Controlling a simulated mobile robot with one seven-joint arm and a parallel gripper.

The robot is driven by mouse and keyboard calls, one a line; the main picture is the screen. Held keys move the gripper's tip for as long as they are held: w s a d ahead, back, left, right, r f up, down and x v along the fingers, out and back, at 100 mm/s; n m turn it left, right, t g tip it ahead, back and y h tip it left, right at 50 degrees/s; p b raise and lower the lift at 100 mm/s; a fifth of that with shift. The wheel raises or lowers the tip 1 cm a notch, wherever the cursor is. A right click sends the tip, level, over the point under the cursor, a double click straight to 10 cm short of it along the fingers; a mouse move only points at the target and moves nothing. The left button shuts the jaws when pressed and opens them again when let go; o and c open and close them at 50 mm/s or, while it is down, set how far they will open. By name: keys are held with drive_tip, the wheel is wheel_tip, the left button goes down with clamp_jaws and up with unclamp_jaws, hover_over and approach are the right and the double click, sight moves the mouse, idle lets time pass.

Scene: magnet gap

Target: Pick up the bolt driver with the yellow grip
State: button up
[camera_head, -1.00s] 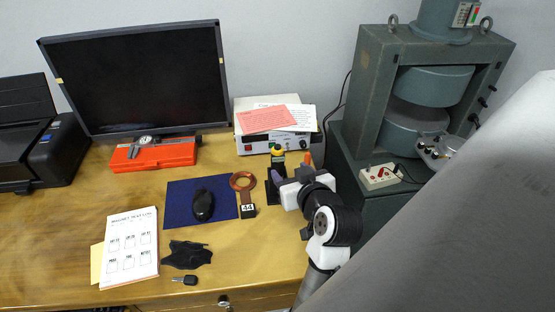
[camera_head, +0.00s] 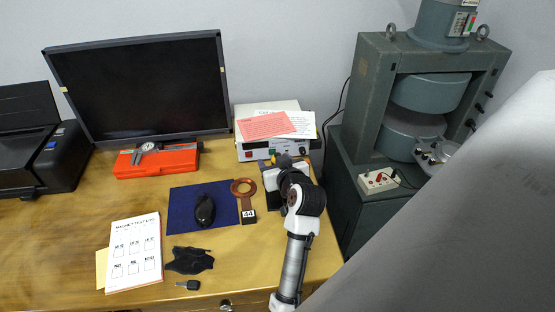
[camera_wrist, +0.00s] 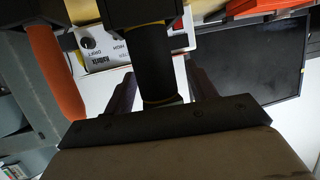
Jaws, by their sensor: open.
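The bolt driver with the yellow grip shows in the wrist view as an upright black shaft with yellow bands (camera_wrist: 155,65). My gripper (camera_wrist: 160,88) is open, with one dark finger on each side of this shaft. Gaps show beside the shaft, and I cannot tell whether either finger touches it. In the head view my gripper (camera_head: 279,166) is at the tool stand in front of the power supply, and my wrist hides most of the driver and stand.
An orange-handled tool (camera_wrist: 53,70) stands beside the driver. The power supply (camera_head: 256,150) with papers on top is behind. A copper ring piece (camera_head: 245,188) and blue mat (camera_head: 181,209) lie to the left. The grey magnet (camera_head: 372,100) stands to the right.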

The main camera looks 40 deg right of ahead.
clamp_jaws()
idle(0.4)
